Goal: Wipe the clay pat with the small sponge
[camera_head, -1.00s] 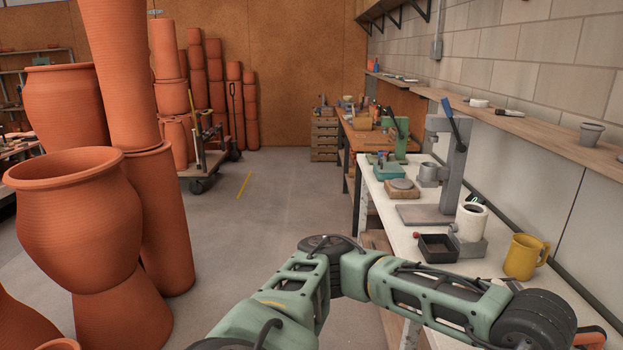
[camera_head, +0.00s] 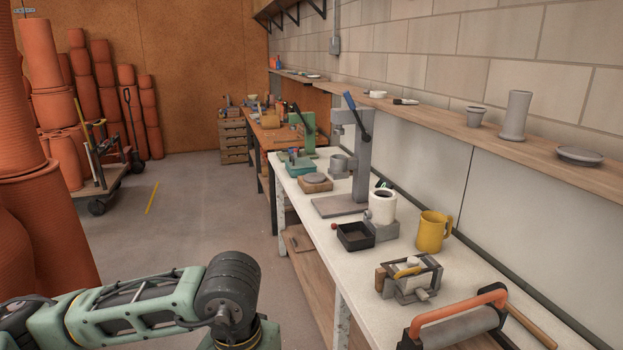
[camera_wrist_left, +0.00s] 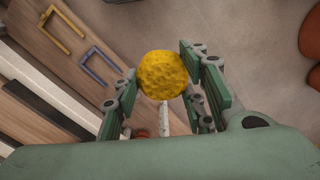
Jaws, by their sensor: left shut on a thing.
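The small sponge (camera_wrist_left: 162,74), round, yellow and pitted, sits between the fingers of my left gripper (camera_wrist_left: 163,86) in the left wrist view. The gripper is shut on it. In the head view my left arm comes in from the lower left, and its gripper is out of the picture. A grey round disc (camera_head: 315,179), which looks like the clay pat, lies on a small wooden block (camera_head: 316,187) on the white bench, well away from my arm. My right gripper is in neither view.
The white bench (camera_head: 338,238) runs along the right wall. Around the disc stand a green-blue tray (camera_head: 298,168) and a grey press (camera_head: 362,150). Nearer are a black box (camera_head: 355,237), a yellow mug (camera_head: 432,232) and a roller (camera_head: 460,326). Clay pots crowd the left; the middle floor is open.

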